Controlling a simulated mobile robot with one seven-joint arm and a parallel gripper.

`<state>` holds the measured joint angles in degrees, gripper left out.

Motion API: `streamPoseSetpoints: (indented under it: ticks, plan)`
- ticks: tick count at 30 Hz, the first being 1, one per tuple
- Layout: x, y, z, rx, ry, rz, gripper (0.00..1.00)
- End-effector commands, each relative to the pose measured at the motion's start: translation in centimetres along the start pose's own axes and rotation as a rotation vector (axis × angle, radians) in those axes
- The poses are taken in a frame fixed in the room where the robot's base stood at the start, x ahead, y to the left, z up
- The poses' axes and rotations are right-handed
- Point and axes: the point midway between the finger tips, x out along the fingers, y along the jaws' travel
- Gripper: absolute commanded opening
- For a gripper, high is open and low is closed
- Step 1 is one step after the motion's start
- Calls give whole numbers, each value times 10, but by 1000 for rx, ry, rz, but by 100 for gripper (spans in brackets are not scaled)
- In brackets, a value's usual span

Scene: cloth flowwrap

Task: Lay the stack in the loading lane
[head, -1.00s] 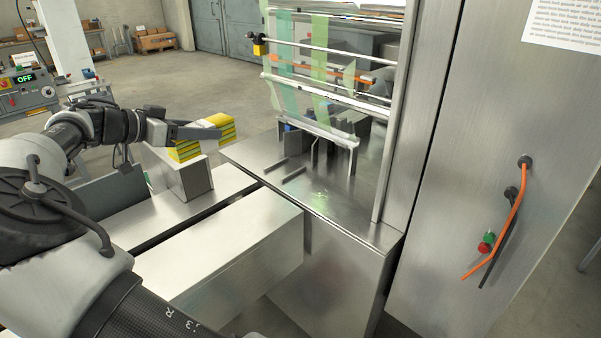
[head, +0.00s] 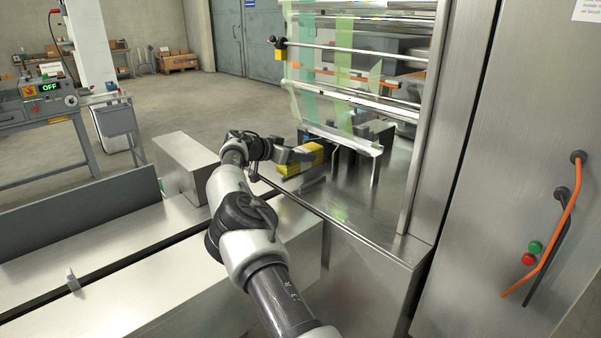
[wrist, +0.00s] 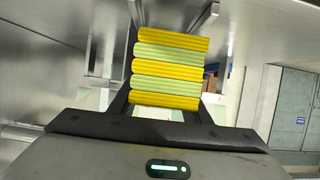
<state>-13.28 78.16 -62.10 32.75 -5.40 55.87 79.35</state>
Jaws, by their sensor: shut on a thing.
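The stack (head: 303,158) of folded yellow and pale green cloths is over the steel infeed table (head: 335,213), in front of the wrapping machine. In the wrist view the stack (wrist: 168,68) shows its folded edges in alternating yellow and green bands. My gripper (head: 306,154) is shut on the stack, with a dark finger along each side. The loading lane's guides (head: 340,157) stand just beyond and right of the stack in the head view. A metal guide (wrist: 205,17) also shows past the stack in the wrist view. I cannot tell whether the stack touches the table.
A tall steel cabinet (head: 520,150) stands at the right. A bare steel block (head: 187,163) is at the left. The table's front part is clear.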

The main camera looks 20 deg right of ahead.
Motion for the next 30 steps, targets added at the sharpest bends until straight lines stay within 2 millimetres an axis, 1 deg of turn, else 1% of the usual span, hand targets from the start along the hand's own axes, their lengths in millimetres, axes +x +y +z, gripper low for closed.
streamPoseSetpoints:
  ticks: [1, 5, 9, 12, 25, 26, 27, 29, 30]
  plan:
    - [3, 0, 7, -1, 2, 0, 18]
    - [8, 0, 18, -1, 1, 1, 18]
    - [15, 0, 36, -2, 0, 0, 18]
    - [19, 0, 46, 0, 1, 0, 18]
    - [21, 0, 50, 2, 1, -1, 18]
    - [20, 0, 50, 2, 0, -1, 45]
    - [20, 0, 49, 2, 0, -1, 52]
    - [20, 0, 49, 2, 0, -1, 62]
    - [20, 0, 49, 2, 0, -1, 62]
